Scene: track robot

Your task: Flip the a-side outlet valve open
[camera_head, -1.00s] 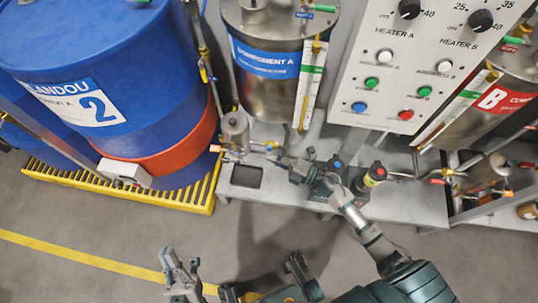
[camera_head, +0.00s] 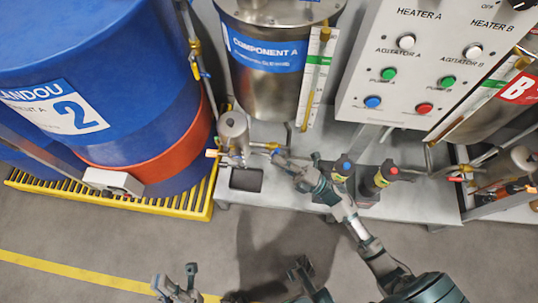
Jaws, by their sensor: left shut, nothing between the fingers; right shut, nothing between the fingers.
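The component A tank (camera_head: 268,62) is a steel drum with a blue label at the upper middle. Below it, a small steel filter pot (camera_head: 233,133) stands on the grey bench. A brass valve (camera_head: 268,146) with a small blue part sits just right of the pot, and an orange-tipped handle (camera_head: 212,153) sticks out on its left. I cannot tell which is the outlet valve, or its position. My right gripper (camera_head: 280,158) is shut and empty, its tips close beside the brass valve; contact is unclear. My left gripper (camera_head: 176,283) is shut and empty, low over the floor.
A blue drum (camera_head: 90,60) stands on a yellow grated pallet (camera_head: 195,200) at left. Two dark pumps (camera_head: 375,180) with blue and red tops stand by my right forearm. The control panel (camera_head: 400,75) overhangs the bench (camera_head: 420,205). The front floor is clear.

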